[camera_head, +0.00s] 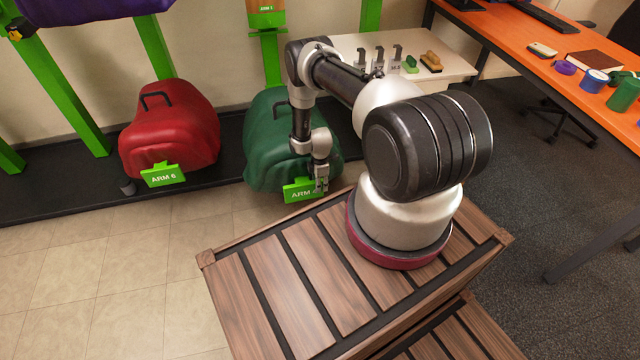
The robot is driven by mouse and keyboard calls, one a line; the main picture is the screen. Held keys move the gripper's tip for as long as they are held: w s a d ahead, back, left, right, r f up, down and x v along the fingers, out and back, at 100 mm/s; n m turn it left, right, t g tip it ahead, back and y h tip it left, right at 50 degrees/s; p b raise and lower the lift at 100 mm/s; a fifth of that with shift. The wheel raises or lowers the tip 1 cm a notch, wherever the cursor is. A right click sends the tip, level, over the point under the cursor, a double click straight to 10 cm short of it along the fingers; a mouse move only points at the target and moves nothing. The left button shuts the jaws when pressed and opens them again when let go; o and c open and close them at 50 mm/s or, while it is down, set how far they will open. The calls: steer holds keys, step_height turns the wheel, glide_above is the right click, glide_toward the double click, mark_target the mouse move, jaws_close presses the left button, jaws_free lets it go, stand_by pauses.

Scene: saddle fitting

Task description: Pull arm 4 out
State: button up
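The green label plate reading "ARM 4" (298,190) sits at the front of a dark green saddle-like bulk (265,140) low against the wall. My gripper (321,186) is at the right end of this plate and covers its last character in part. The fingers look very near or touching the plate, but I cannot tell whether they close on it. The arm itself is mostly hidden under the dark green bulk. My forearm covers the bulk's upper right part.
A red saddle-like bulk (170,128) with the plate "ARM 6" (163,174) stands to the left. Green posts (65,85) rise behind. A white table (450,66) with tools and an orange desk (540,45) stand at the right. The tiled floor (110,260) at left is clear.

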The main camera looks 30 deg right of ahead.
step_height(320, 180, up, 12)
steer(key=shift+f, duration=0.15)
stand_by(0.6)
